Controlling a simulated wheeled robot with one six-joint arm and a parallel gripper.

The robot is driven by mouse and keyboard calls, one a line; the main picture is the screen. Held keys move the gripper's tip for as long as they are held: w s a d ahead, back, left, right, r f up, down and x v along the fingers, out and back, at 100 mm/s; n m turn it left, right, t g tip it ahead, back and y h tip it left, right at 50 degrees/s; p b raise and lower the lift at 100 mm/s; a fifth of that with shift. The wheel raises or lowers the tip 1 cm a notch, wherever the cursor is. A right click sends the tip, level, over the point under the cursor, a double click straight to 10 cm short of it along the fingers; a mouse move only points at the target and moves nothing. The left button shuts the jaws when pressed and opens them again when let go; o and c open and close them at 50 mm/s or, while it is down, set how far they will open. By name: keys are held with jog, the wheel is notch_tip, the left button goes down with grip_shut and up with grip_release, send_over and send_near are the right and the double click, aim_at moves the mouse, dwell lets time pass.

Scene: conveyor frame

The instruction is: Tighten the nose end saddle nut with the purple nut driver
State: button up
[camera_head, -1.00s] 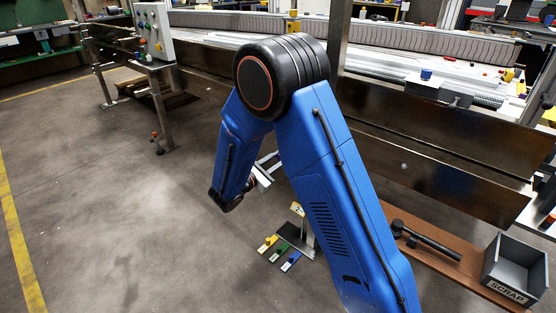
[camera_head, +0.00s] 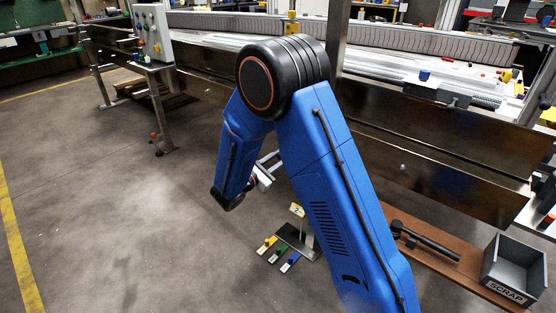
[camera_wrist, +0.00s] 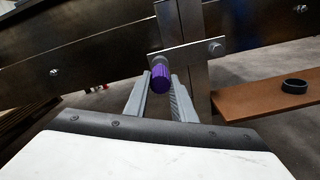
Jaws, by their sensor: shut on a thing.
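In the wrist view my gripper (camera_wrist: 160,88) is shut on the purple nut driver, whose ribbed handle (camera_wrist: 161,80) shows between the fingertips. The driver points away from me, toward the left end of a small metal saddle plate (camera_wrist: 185,53) that crosses an upright steel post. A nut or bolt head (camera_wrist: 215,47) shows at the plate's right end. The driver's far end is mostly hidden by its handle, so I cannot tell whether it is seated on a nut. In the head view my gripper (camera_head: 265,171) is partly hidden behind my arm, and the driver is not visible.
The dark conveyor side rail (camera_wrist: 85,62) runs behind the post. A small stand (camera_head: 298,236) and coloured tags are on the floor. The floor at left is clear.

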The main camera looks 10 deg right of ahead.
jog(key=shift+w+d, duration=0.35)
jog(key=shift+d, duration=0.2)
jog(key=shift+m, duration=0.7)
jog(key=shift+a, duration=0.1)
jog(key=shift+v, duration=2.4)
jog(key=shift+s, duration=0.15)
jog(key=shift+a, duration=0.1)
